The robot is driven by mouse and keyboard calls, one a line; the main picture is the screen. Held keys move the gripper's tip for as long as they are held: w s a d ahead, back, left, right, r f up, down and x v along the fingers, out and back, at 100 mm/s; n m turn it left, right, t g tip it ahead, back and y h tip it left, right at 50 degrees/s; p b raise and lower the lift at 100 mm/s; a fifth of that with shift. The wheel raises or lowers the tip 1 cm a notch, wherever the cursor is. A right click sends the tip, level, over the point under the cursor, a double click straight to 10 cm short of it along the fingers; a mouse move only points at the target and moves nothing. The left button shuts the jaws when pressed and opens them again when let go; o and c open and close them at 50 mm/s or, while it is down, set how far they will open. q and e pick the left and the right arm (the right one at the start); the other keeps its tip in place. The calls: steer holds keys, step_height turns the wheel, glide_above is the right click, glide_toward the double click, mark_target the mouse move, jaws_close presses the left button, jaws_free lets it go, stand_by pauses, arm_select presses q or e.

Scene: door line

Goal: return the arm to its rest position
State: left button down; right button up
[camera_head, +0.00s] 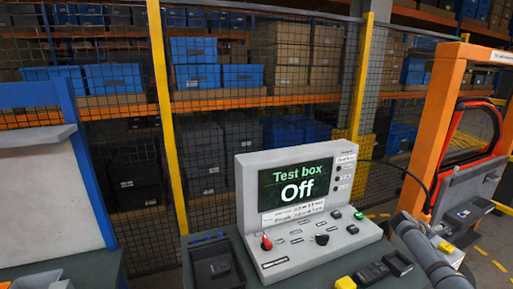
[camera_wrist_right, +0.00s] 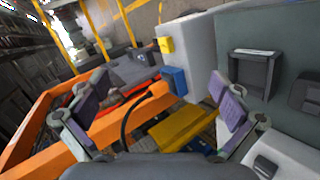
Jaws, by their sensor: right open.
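In the head view my right arm comes up from the lower right, and its gripper (camera_head: 408,226) is near the right end of the test box (camera_head: 250,240). The fingers are partly hidden there. In the right wrist view my right gripper (camera_wrist_right: 163,100) has its two purple-padded fingers wide apart with nothing between them. The test box stands upright on the table, and its screen (camera_head: 297,184) reads "Test box Off". My left gripper is not in the head view.
An orange frame (camera_head: 447,105) with a red door (camera_head: 470,143) stands at the right. A dark tray (camera_head: 214,264) lies left of the test box. A yellow block (camera_head: 345,283) and small dark holders sit at the table's front. Mesh fencing and shelves stand behind.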

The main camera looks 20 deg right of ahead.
steer(key=s+d+f+n+t+y, duration=0.15)
steer(key=s+f+n+t, duration=0.5)
steer(key=s+f, duration=1.5)
steer(key=s+a+f+g+y, duration=0.2)
steer(key=s+a+f, duration=0.1)
steer(key=a+f, duration=0.9)
steer(key=s+a+f+g+y, duration=0.1)
steer(key=s+a+f+y, duration=0.2)
steer(key=a+f, duration=0.9)
steer(key=s+a+f+m+y, duration=0.1)
steer(key=a+f+y, duration=0.15)
steer(key=a, duration=1.35)
steer(key=s+a+f+m+y, duration=0.1)
steer(key=a+f, duration=0.2)
steer(key=a, duration=1.3)
steer(key=shift+g, duration=0.25)
steer(key=f+b, duration=0.2)
steer(key=d+f+b, duration=0.1)
steer(key=f+b, duration=0.1)
steer(key=shift+f, duration=0.4)
